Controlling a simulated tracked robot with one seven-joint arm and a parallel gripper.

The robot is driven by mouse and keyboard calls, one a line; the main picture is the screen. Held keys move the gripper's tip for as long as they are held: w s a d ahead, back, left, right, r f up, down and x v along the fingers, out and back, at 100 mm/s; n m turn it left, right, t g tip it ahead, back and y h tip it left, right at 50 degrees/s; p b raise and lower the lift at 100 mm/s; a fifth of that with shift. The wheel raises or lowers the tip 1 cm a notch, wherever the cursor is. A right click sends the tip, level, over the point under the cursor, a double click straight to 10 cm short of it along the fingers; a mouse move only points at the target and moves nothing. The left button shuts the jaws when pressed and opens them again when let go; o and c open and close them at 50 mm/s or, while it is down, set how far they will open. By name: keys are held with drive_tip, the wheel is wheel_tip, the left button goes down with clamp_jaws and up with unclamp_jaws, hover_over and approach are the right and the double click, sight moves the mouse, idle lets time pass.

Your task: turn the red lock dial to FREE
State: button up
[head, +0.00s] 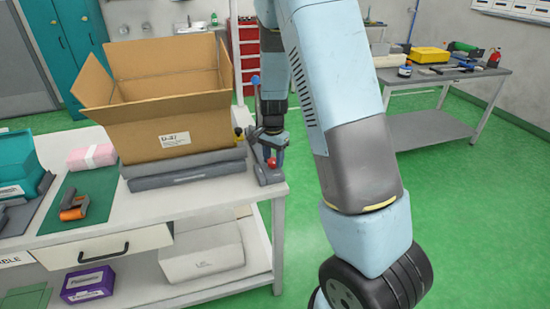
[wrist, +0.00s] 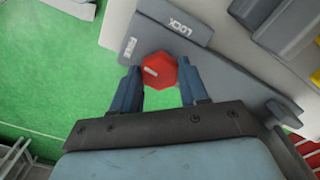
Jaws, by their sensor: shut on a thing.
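The red lock dial (wrist: 158,71) is a red polygonal knob with a pale mark on its face, in the upper middle of the wrist view. My gripper (wrist: 160,80) has a blue finger on each side of the dial and is shut on it. A grey plate beside it carries the label LOCK (wrist: 180,28) and a second label, FREE (wrist: 129,48). The dial's pale mark lies toward its left side; I cannot tell exactly which label it lines up with. In the head view the red dial (head: 271,162) shows small at the bench's right end, below my gripper.
An open cardboard box (head: 175,125) stands on grey slabs (head: 185,176) left of the dial. The white bench (head: 215,200) ends just right of the dial, with green floor beyond. A second bench (head: 440,75) with tools stands at the back right.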

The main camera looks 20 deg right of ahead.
sight(273, 160)
drive_tip(key=shift+n, duration=0.8)
drive_tip(key=o, duration=1)
drive_tip(key=shift+o, duration=0.2)
drive_tip(key=shift+r, duration=0.15)
wheel_tip(273, 160, up, 13)
drive_tip(key=shift+r, duration=0.2)
drive_tip(key=shift+r, duration=0.1)
